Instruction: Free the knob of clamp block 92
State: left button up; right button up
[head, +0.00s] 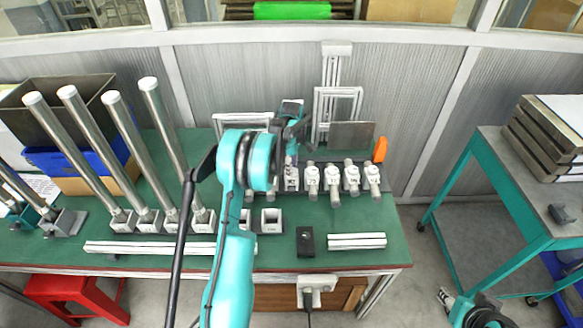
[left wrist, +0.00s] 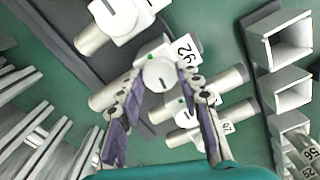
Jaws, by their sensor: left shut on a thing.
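Clamp block 92 (left wrist: 186,50) shows its label in the left wrist view, with its round white slotted knob (left wrist: 160,73) beside the label. My left gripper (left wrist: 162,84) has its two fingers on either side of this knob and is shut on it. In the head view my left gripper (head: 291,158) is over the left part of the row of clamp blocks and hides part of it. Other white clamp blocks (head: 332,182) stand to the right of it. Part of my right arm (head: 480,314) shows at the lower right; its fingers are not clear.
The clamp blocks sit on a dark rail (left wrist: 75,75) on the green table (head: 400,228). Tall metal tubes (head: 125,135) stand at left. An orange piece (head: 380,149) is at the row's right end. A black box (head: 305,241) and white bars (head: 357,241) lie in front.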

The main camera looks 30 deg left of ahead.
pick_arm(q)
jog(key=shift+n, duration=0.9)
jog(key=o, duration=1.2)
jog(key=shift+c, duration=0.2)
jog(key=shift+r, duration=0.1)
notch_tip(320, 180, up, 12)
